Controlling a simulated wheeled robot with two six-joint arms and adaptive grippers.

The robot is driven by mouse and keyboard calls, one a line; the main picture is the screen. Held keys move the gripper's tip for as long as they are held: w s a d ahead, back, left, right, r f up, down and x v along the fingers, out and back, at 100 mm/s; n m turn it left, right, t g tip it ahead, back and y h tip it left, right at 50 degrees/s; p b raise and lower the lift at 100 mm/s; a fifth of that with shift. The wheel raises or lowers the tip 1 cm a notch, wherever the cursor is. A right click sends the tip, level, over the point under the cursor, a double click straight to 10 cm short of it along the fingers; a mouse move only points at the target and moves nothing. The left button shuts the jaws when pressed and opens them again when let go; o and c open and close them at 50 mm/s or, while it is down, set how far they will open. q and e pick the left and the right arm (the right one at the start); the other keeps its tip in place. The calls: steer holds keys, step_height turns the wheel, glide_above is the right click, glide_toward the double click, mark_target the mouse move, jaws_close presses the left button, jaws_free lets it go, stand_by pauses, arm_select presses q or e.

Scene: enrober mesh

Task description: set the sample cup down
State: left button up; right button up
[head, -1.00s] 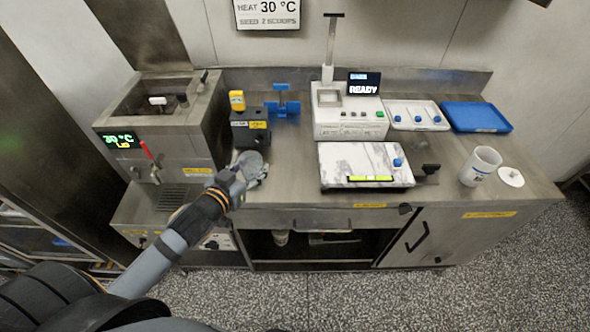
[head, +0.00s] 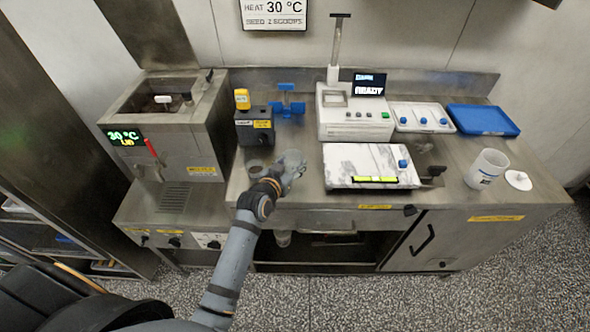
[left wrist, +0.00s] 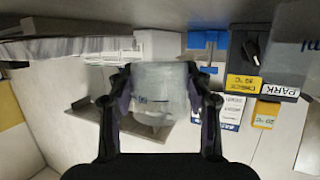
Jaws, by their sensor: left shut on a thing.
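The sample cup (head: 293,157) is a small translucent pale cup at the front left part of the steel counter. My left gripper (head: 287,172) is shut on it. In the left wrist view the cup (left wrist: 158,88) sits between the two dark fingers (left wrist: 158,105), with small blue marking on its wall. The gripper covers part of the cup in the head view, and I cannot tell whether its base touches the counter. My right gripper is not in view.
A dark round spot (head: 256,166) lies left of the cup. Behind stand a black box (head: 253,128) and a blue stand (head: 287,104). A marble slab (head: 345,160) is to the right, a white jug (head: 487,168) further right. The heated tank (head: 175,125) is at left.

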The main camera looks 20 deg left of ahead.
mark_target(295, 170)
arm_select(q)
steer(key=shift+w+d+f+p, duration=0.1)
steer(key=shift+w+f+p, duration=0.1)
steer(key=shift+f, duration=0.4)
steer(key=shift+w+d+f+p, duration=0.15)
steer(key=shift+w+f+p, duration=0.1)
steer(key=shift+f, duration=0.3)
steer(key=shift+w+d+f+p, duration=0.1)
steer(key=shift+w+f+p, duration=0.1)
steer(key=shift+f, duration=0.75)
steer(key=shift+s+a, duration=0.1)
steer(key=shift+s, duration=0.05)
steer(key=shift+f, duration=0.25)
steer(key=o, duration=1.2)
